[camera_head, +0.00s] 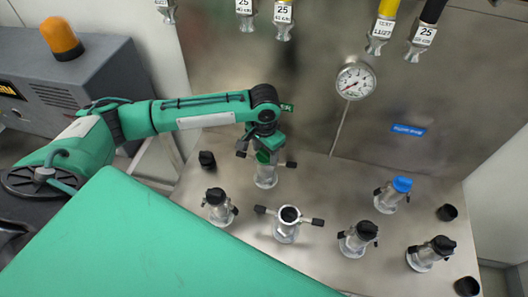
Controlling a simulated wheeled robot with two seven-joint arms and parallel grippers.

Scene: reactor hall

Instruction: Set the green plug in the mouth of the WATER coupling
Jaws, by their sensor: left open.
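My left gripper (263,146) points down over a steel coupling (266,178) at the back left of the steel bench. Its jaws are open around or just above a green plug (263,156) at the top of that coupling. The gripper partly hides the plug, so I cannot tell whether it touches it or how deep the plug sits. I cannot read a WATER label on any coupling. Another coupling (287,231), in front and slightly right, has an open, empty mouth and two black side levers. My right gripper is not in view.
Black-topped couplings stand at left (219,212) and right (355,240), (427,256). A blue-capped coupling (390,198) stands behind. Small loose black caps (207,159), (447,212) lie on the bench. A gauge (356,80) and several hanging hose ends (378,44) are at the back.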

